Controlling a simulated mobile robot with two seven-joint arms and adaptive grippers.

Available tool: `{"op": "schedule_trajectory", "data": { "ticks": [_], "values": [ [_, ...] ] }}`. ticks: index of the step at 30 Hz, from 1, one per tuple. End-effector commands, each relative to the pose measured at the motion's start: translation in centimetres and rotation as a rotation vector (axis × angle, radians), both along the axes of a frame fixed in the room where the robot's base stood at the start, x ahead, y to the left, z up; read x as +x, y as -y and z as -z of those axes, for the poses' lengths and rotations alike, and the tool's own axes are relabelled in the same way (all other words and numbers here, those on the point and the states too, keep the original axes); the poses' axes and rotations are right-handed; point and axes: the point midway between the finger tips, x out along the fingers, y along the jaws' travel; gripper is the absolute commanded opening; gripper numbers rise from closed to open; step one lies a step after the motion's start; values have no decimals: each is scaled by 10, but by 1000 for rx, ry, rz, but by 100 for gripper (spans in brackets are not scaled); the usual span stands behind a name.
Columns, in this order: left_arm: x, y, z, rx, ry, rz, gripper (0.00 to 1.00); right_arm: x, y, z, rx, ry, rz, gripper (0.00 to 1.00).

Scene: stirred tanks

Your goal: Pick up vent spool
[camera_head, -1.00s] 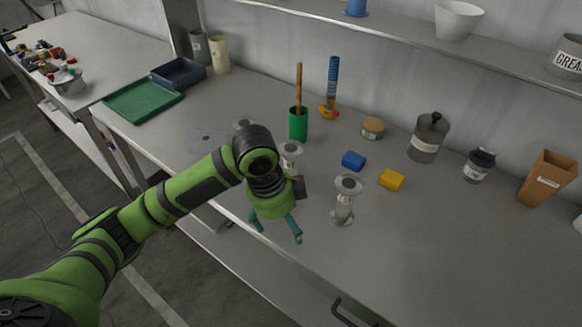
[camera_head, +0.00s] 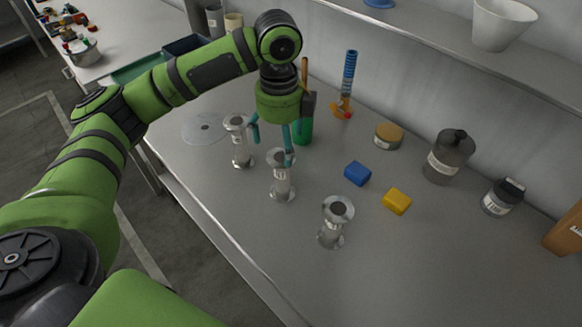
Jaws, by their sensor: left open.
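Three similar grey flanged spools stand upright on the bench: a left one (camera_head: 240,152), a middle one (camera_head: 281,187) and a right one (camera_head: 331,236). Each has a pale label too small to read, so I cannot tell which is the vent spool. My left gripper (camera_head: 272,149) points down with its two teal fingers apart and empty. It appears above or behind the middle spool, with one fingertip overlapping that spool's top flange in the picture; I cannot tell if they touch. My right gripper is out of view.
A green cup (camera_head: 303,132) stands just behind the gripper. A blue block (camera_head: 357,173), a yellow block (camera_head: 397,201), a tan-lidded jar (camera_head: 389,137) and a dark-lidded grey canister (camera_head: 449,158) stand to the right. A flat clear disc (camera_head: 204,128) lies at left. The front right bench is clear.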

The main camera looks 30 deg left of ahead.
Motion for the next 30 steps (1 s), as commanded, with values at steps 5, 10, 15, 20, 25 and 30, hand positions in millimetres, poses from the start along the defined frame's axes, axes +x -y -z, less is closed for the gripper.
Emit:
{"op": "schedule_trajectory", "data": {
  "ticks": [5,10,15,20,25,30],
  "values": [
    [2,0,19,1,-4,0,87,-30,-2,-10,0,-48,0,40],
    [5,0,46,1,-3,0,87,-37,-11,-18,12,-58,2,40],
    [5,0,58,2,2,1,87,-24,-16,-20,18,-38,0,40],
    [5,0,58,1,3,1,87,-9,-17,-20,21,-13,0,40],
    [5,0,58,0,2,1,31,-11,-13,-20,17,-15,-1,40],
    [5,0,58,1,1,1,0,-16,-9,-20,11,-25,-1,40]
  ]
}}
